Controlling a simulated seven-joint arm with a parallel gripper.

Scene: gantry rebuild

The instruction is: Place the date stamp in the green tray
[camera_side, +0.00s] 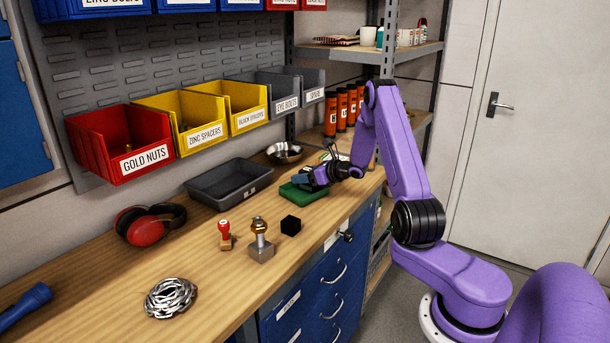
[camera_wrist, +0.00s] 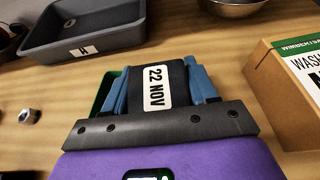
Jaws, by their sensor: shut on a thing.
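My gripper (camera_side: 310,178) is low over the green tray (camera_side: 304,196) on the workbench in the side view. In the wrist view my gripper (camera_wrist: 158,80) has its blue fingers shut on the date stamp (camera_wrist: 155,88), a dark block with a white "22 NOV" label between them. Part of the green tray (camera_wrist: 103,93) shows at the left of the fingers; the rest is hidden behind the gripper and stamp. I cannot tell whether the stamp touches the tray floor.
A grey tray (camera_side: 228,190) and steel bowl (camera_side: 284,153) stand behind. A cardboard box (camera_wrist: 283,100) is close at right.

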